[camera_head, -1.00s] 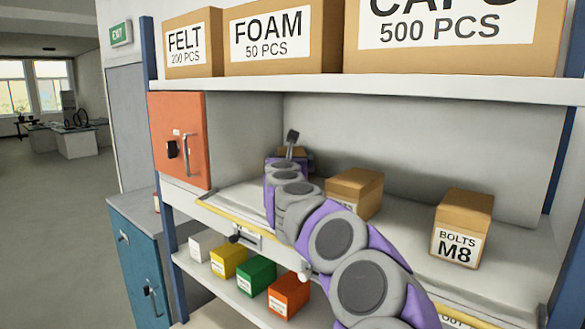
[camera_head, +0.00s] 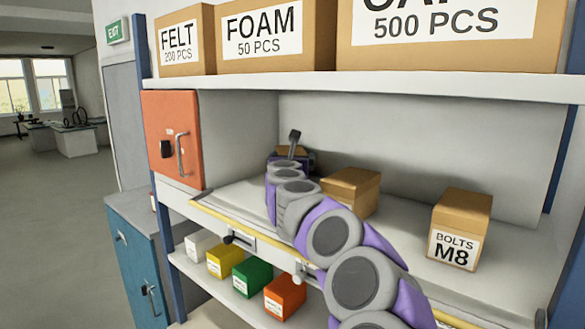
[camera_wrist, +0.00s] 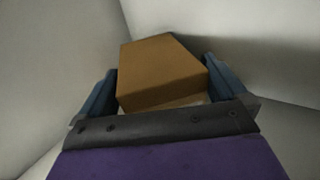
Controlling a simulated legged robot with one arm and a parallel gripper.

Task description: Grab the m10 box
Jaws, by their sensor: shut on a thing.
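My gripper (camera_wrist: 160,76) is shut on a brown cardboard box (camera_wrist: 160,72), with one dark blue finger at each side of it. In the head view, my gripper (camera_head: 290,159) is at the back left of the middle shelf, and a little of the held box (camera_head: 292,150) shows behind it. No label on the held box can be read. A second brown box (camera_head: 352,190) stands to the right, its front mostly hidden by my arm. A box labelled BOLTS M8 (camera_head: 459,230) stands further right.
An orange cabinet door (camera_head: 172,140) is left of the shelf bay. The upper shelf (camera_head: 380,86) with large FELT, FOAM and CAPS boxes is overhead. Small white, yellow, green and orange boxes (camera_head: 252,278) stand below. The shelf has a yellow front edge (camera_head: 235,222).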

